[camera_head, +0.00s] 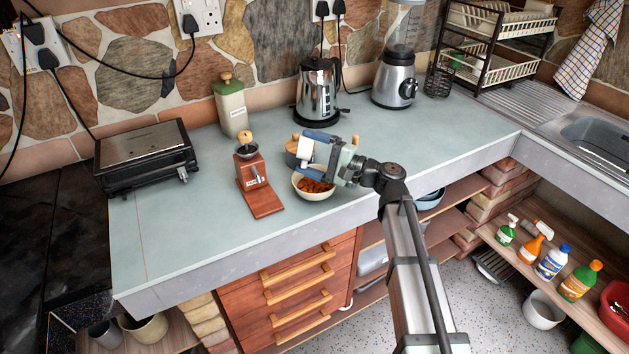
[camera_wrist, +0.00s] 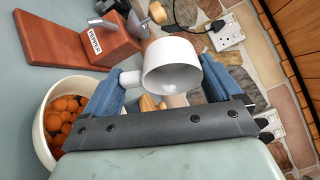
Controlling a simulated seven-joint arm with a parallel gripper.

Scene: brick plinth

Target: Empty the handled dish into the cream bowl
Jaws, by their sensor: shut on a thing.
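The handled dish (camera_head: 306,149) is white and small, held in my gripper (camera_head: 324,152) above the counter. In the wrist view the dish (camera_wrist: 172,66) lies tipped on its side between the blue fingers, its short handle towards the left finger. The part of its inside that shows looks bare. The cream bowl (camera_head: 313,194) stands on the counter just below my gripper, near the front edge. Orange-brown pieces (camera_wrist: 62,118) lie in the bowl in the wrist view. My gripper hides part of the bowl's far side.
A red-brown wooden grinder (camera_head: 254,180) stands left of the bowl. A round container with a wooden lid is partly hidden behind the dish. The counter's left front is clear.

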